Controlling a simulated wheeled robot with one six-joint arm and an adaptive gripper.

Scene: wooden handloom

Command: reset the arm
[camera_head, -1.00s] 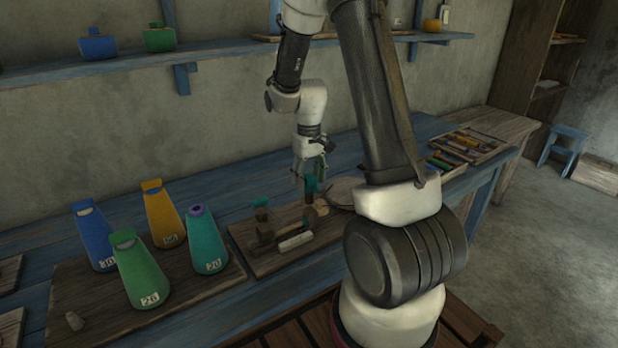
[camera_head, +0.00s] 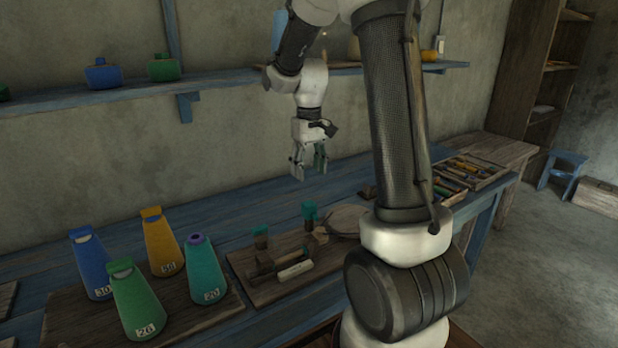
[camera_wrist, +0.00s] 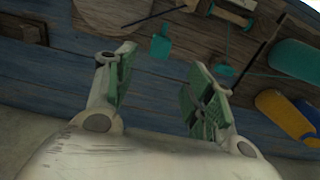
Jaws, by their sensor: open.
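My gripper (camera_head: 309,168) is open and empty, with green-padded fingers pointing down. In the head view it hangs in the air above the blue bench, behind and above a wooden board (camera_head: 251,291). In the wrist view my gripper (camera_wrist: 160,95) shows its two fingers spread, with nothing between them. The right teal piece also shows beyond the fingers in the wrist view (camera_wrist: 161,42).
Blue (camera_head: 90,262), yellow (camera_head: 161,243), green (camera_head: 137,302) and teal (camera_head: 205,270) numbered bottles stand on a board at left. A blue shelf (camera_head: 140,94) runs along the wall. A tray of colored pieces (camera_head: 468,170) lies at right. The air around my gripper looks clear.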

